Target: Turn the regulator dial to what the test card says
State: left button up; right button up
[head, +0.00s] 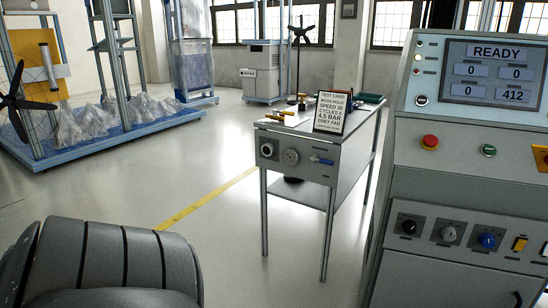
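The test card (331,112) stands on the small metal table (352,132). It reads mode hold, speed 30, cycles 6, 4.5 bar, grey pad. The table's front panel has a round black knob (267,149), a round gauge (291,157) and a blue lever (321,160). The knob beside the gauge looks like the regulator dial; its setting and the gauge reading are too small to read. Neither gripper is in view.
The console (455,155) at right has a READY screen (493,75), a red button (430,142) and black, grey and blue knobs (448,233).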

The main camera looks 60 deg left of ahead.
aim_at(267, 150)
jog(key=u, duration=1.75)
jog(key=i+j+z, duration=0.15)
jog(key=j, duration=0.15)
jog(key=i+j+z, duration=0.15)
jog(key=j, duration=0.15)
jog(key=i+j+z, duration=0.15)
jog(key=j, duration=0.2)
